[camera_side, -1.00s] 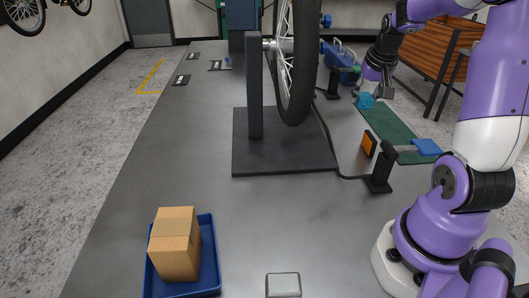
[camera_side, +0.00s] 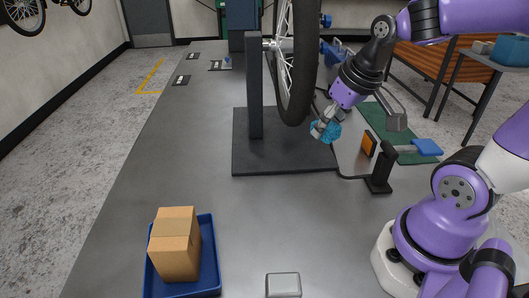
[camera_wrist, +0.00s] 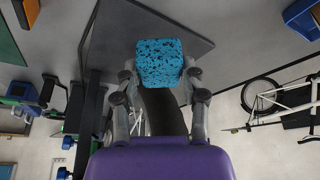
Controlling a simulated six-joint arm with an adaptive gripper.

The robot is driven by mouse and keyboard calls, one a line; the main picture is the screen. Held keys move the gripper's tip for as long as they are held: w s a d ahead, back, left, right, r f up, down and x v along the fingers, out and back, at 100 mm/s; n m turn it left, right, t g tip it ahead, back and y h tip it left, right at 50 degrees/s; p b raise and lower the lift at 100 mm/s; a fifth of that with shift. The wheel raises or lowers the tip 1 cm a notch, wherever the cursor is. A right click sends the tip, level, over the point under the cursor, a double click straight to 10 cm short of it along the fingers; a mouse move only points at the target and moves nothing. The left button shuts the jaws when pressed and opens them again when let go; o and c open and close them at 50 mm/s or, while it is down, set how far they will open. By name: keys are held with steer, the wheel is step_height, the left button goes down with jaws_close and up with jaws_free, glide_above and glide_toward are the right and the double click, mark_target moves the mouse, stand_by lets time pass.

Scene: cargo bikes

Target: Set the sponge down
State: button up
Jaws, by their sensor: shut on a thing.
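The sponge is a blue block with dark speckles (camera_side: 327,132); it also shows at the top centre of the wrist view (camera_wrist: 160,63). My gripper (camera_side: 321,128) is shut on it, with a finger on each side of the sponge in the wrist view (camera_wrist: 160,80). In the side view the gripper is tilted and holds the sponge in front of the right part of the dark stand plate, close below the bike tyre. I cannot tell the exact height of the sponge over the plate.
A bike wheel (camera_side: 298,60) hangs on a dark stand with a flat base plate (camera_side: 280,155). An orange block (camera_side: 369,144) and a black post with cable stand to the right. A cardboard box (camera_side: 175,245) sits in a blue tray (camera_side: 211,262).

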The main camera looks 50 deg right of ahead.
steer(key=w+a+r+n, duration=0.2)
steer(key=w+a+r, duration=0.1)
steer(key=w+a, duration=0.65)
steer(key=w+a+f, duration=0.3)
steer(key=a, duration=0.4)
steer(key=w+a+f, duration=0.2)
steer(key=w+a, duration=0.1)
steer(key=a, duration=0.4)
glide_above(196, 174)
steer(key=s, duration=0.2)
steer(key=shift+y, duration=0.4)
step_height(196, 174, down, 7)
steer(key=shift+w+a+f, duration=0.1)
steer(key=shift+w+a, duration=0.05)
steer(key=shift+w+f, duration=0.1)
steer(key=shift+f, duration=2)
steer(key=shift+f, duration=0.2)
